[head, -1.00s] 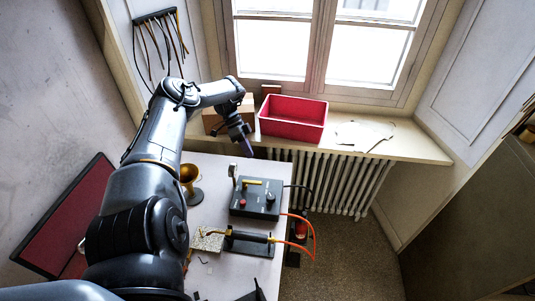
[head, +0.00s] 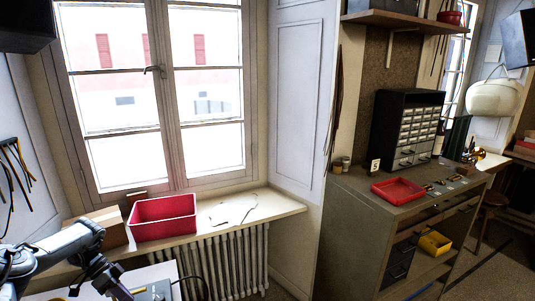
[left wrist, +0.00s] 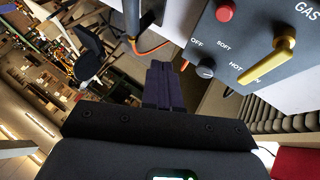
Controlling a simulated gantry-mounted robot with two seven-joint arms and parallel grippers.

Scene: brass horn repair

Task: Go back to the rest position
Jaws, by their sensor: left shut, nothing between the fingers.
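My left gripper (head: 120,290) is at the lower left of the head view, at the end of my dark grey arm. It hangs over the pale bench (head: 92,294), in front of the window sill. In the left wrist view its dark purple fingers (left wrist: 163,85) are together with nothing between them. My right gripper is in neither view.
A red bin (head: 163,217) and a cardboard box (head: 108,228) stand on the sill (head: 270,212), above a radiator (head: 232,262). At right, a grey cabinet (head: 350,225) carries a red tray (head: 398,190) and a drawer unit (head: 408,130).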

